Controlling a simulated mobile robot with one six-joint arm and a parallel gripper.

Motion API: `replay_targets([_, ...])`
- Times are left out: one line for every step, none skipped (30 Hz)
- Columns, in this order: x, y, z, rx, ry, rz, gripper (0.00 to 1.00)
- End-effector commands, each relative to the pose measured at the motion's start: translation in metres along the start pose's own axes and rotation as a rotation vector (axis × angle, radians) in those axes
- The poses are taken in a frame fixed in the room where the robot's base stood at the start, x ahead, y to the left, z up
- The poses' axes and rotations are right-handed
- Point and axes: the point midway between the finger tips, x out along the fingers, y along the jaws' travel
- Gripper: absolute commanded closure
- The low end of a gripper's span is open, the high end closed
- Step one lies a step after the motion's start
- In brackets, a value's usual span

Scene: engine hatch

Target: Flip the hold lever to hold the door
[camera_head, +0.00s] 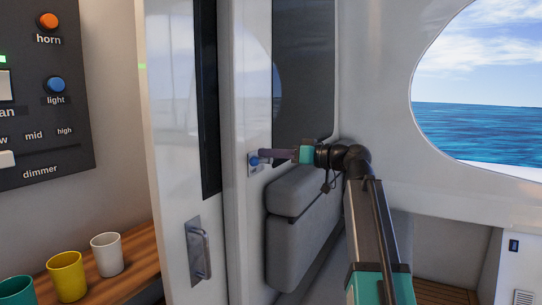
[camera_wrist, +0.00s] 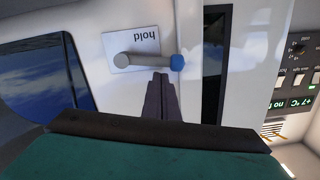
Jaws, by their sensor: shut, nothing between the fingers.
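The hold lever shows in the wrist view as a grey bar (camera_wrist: 145,60) with a round grey hub at its left end and a blue knob (camera_wrist: 177,62) at its right end. It lies sideways across a white plate marked "hold" (camera_wrist: 118,40), which appears upside down. My gripper (camera_wrist: 160,76) is shut and empty, its dark fingertips close beside the bar near the knob; I cannot tell whether they touch. In the head view my gripper (camera_head: 266,154) points left at the blue knob (camera_head: 254,161) and partly hides the lever. The white door (camera_head: 180,120) with a metal handle (camera_head: 199,251) stands left of it.
Grey cushions (camera_head: 295,235) sit just below my arm. A control panel (camera_head: 45,95) and a wooden shelf (camera_head: 125,265) with a white cup (camera_head: 107,254), a yellow cup (camera_head: 67,276) and a green cup (camera_head: 17,291) are at left. A window (camera_head: 485,90) is at right.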

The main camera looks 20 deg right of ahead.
Motion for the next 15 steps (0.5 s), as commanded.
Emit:
replay_targets([-0.001, 0.000, -0.007, -0.001, 0.001, 0.000, 1.00])
replay_targets([-0.002, -0.001, -0.011, -0.001, 0.001, 0.000, 1.00])
replay_targets([-0.003, -0.001, -0.016, -0.001, 0.002, 0.000, 1.00])
replay_targets([-0.004, -0.002, -0.020, -0.002, 0.002, -0.001, 1.00])
replay_targets([-0.004, -0.002, -0.024, -0.002, 0.002, -0.001, 1.00])
replay_targets([-0.006, -0.003, -0.030, -0.002, 0.003, -0.001, 1.00])
replay_targets([-0.007, -0.003, -0.035, -0.003, 0.003, 0.000, 1.00])
replay_targets([-0.008, -0.003, -0.039, -0.003, 0.003, 0.000, 1.00])
replay_targets([-0.017, -0.002, -0.032, -0.001, 0.003, 0.002, 1.00])
replay_targets([-0.023, -0.002, -0.031, -0.001, 0.003, 0.002, 1.00])
replay_targets([-0.028, -0.002, -0.031, -0.001, 0.004, 0.003, 1.00])
replay_targets([-0.034, -0.003, -0.031, -0.001, 0.004, 0.003, 1.00])
replay_targets([-0.039, -0.003, -0.032, -0.001, 0.004, 0.003, 1.00])
replay_targets([-0.043, -0.002, -0.032, -0.001, 0.004, 0.004, 1.00])
replay_targets([-0.050, -0.002, -0.031, -0.001, 0.003, 0.004, 1.00])
